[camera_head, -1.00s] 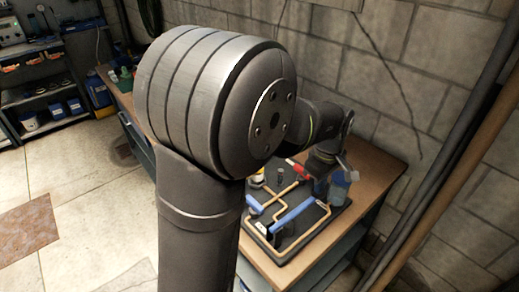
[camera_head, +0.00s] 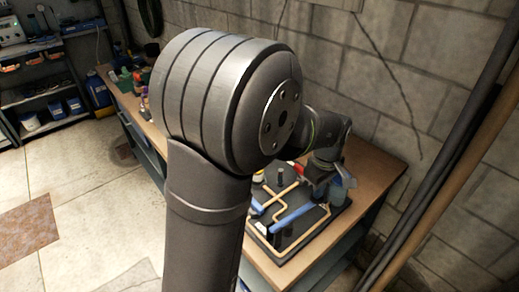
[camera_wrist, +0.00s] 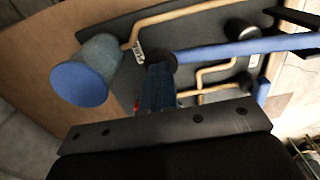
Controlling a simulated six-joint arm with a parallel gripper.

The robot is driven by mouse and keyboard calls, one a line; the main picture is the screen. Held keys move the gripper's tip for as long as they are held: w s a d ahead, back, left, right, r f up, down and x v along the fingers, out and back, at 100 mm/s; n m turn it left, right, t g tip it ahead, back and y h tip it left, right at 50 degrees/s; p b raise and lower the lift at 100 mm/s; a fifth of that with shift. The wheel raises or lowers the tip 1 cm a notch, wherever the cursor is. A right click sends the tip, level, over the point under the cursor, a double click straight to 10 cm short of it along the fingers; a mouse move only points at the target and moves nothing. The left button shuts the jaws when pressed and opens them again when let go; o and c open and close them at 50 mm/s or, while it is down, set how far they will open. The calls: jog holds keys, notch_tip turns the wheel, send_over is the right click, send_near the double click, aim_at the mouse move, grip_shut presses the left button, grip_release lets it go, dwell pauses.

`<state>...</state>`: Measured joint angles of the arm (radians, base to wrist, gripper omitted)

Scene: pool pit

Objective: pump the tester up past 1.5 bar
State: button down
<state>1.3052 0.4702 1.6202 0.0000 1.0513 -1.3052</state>
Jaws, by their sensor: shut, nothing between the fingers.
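The tester is a dark board (camera_head: 285,250) on the wooden bench, with tan pipes (camera_head: 284,198) and blue bars on it. A long blue bar (camera_head: 291,217) lies across its near part and also shows in the wrist view (camera_wrist: 240,46); I cannot tell if it is the pump handle. A shorter blue bar (camera_head: 257,204) is at the left. A blue cylinder (camera_head: 338,192) stands at the right rear and shows at the left in the wrist view (camera_wrist: 85,72). My gripper (camera_wrist: 160,78) is shut and empty above the board, close to the long bar's black end; contact is unclear. No pressure reading is legible.
The wooden bench top (camera_head: 378,165) has bare room to the right of the board. A block wall (camera_head: 400,80) is behind, and dark and brown pipes (camera_head: 440,190) rise at the right. Bottles (camera_head: 138,80) stand at the bench's far left end.

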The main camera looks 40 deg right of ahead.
jog(key=shift+f, duration=0.75)
jog(key=shift+r, duration=1.95)
dwell(0.4)
jog(key=shift+f, duration=1.6)
jog(key=shift+r, duration=1.6)
notch_tip(320, 180, up, 6)
